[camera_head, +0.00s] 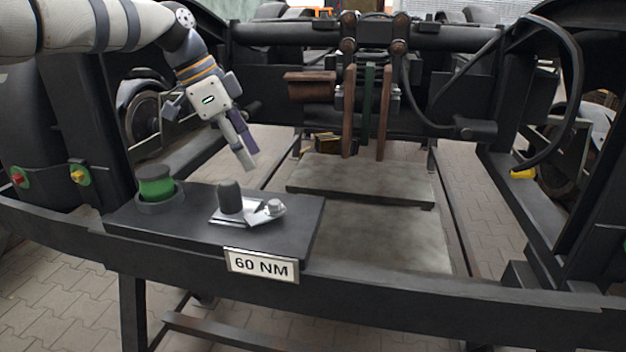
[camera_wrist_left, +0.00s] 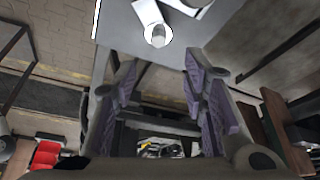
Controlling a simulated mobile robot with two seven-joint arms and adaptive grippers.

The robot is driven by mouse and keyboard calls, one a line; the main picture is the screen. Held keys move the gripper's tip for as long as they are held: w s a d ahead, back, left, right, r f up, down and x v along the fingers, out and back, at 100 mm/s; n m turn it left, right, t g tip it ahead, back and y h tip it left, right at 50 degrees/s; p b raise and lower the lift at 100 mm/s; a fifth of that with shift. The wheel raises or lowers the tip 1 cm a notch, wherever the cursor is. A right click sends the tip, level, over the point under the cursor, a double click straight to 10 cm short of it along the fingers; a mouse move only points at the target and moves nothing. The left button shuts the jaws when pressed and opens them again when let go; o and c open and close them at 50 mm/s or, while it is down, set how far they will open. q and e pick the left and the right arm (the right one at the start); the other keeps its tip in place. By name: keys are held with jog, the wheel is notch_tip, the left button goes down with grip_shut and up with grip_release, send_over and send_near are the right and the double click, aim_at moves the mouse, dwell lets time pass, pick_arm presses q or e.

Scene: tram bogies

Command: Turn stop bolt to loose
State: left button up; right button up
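The stop bolt (camera_head: 274,206) is a small silver bolt head on a light metal plate (camera_head: 222,220), beside a dark upright cylinder (camera_head: 230,196). In the left wrist view, a pale round bolt head (camera_wrist_left: 158,36) shows near the top, beyond the fingertips. My left gripper (camera_head: 248,158) points down above and behind the bolt, apart from it. The left wrist view shows the two purple-padded fingers of this gripper (camera_wrist_left: 160,66) spread with nothing between them. My right gripper is in neither view. The bolt's turn position cannot be told.
The plate sits on a dark shelf (camera_head: 170,232) with a green cylinder (camera_head: 155,185) at its left. A "60 NM" sign (camera_head: 262,265) is on the front edge. Brown and green upright bars (camera_head: 370,105) stand behind. Black frame beams surround the shelf.

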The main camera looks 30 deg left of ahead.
pick_arm(q)
send_over(274, 201)
jog(key=s+a, duration=0.2)
notch_tip(274, 201, down, 5)
jog(key=shift+r, duration=0.1)
jog(key=b+x, duration=0.1)
jog(key=x, duration=0.5)
jog(key=shift+w, duration=0.15)
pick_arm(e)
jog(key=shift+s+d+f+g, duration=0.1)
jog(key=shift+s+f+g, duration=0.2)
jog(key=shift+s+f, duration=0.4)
pick_arm(q)
jog(key=shift+r, duration=0.1)
grip_shut()
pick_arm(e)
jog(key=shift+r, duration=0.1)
